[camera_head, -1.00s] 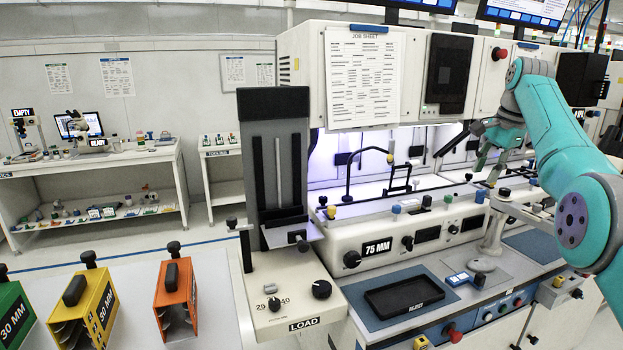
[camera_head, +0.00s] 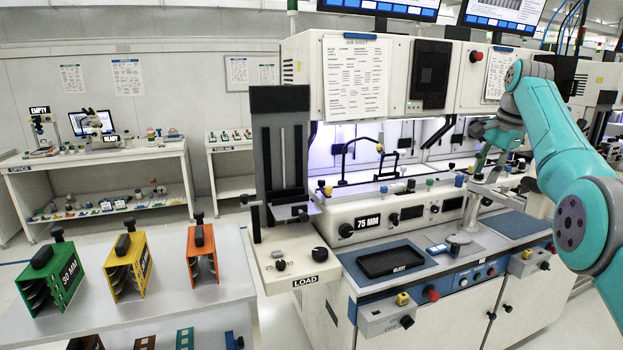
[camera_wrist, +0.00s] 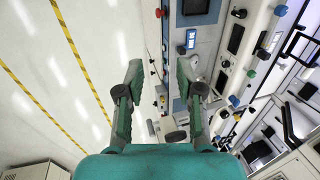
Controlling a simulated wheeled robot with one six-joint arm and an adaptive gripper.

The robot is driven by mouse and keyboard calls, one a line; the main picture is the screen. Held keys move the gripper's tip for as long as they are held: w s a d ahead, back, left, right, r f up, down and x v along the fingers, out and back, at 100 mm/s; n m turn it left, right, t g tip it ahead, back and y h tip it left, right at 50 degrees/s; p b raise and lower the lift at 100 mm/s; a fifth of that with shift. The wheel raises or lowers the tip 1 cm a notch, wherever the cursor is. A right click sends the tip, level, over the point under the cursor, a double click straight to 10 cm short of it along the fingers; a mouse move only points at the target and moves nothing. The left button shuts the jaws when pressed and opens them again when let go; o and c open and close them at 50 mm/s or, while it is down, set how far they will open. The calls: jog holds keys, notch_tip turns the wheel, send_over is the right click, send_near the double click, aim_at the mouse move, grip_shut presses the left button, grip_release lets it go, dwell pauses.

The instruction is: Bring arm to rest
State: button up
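My teal arm reaches in from the right edge of the head view and bends at a raised elbow. My gripper (camera_head: 487,150) hangs at its far end, in front of the white bonder machine (camera_head: 400,202). In the wrist view the two fingers of my gripper (camera_wrist: 160,88) stand wide apart with nothing between them. The fingertips appear apart from the machine's panel, though the exact distance is hard to tell.
A white table at the front left bears a green (camera_head: 52,275), a yellow (camera_head: 126,267) and an orange magazine (camera_head: 201,254). A black reject tray (camera_head: 390,262) lies on the bonder's blue mat. Open floor with yellow stripes (camera_wrist: 40,108) shows in the wrist view.

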jog(key=w+a+f+n+t+h, duration=0.1)
jog(key=w+a+f, duration=0.15)
jog(key=f, duration=1.75)
jog(key=w+a+f+n+t, duration=0.2)
jog(key=a+f, duration=0.1)
jog(key=f, duration=1.6)
jog(key=s+a+f+n+t, duration=0.15)
jog(key=s+a+f, duration=0.25)
jog(key=s+f, duration=0.7)
jog(key=s+a+f+n+t, duration=0.15)
jog(key=s+a+f, duration=0.45)
jog(key=f, duration=0.8)
jog(key=s+a+f+n+t, duration=0.1)
jog(key=s+a+n, duration=0.15)
jog(key=s, duration=1.45)
jog(key=s+a+f+n+t, duration=0.15)
jog(key=s+a, duration=0.25)
jog(key=s, duration=1.2)
jog(key=s+a+r+n+t, duration=0.2)
jog(key=s+r+n+t, duration=0.1)
jog(key=s+r, duration=2)
notch_tip(320, 180, up, 3)
jog(key=shift+a+r+n, duration=0.15)
jog(key=shift+n, duration=0.35)
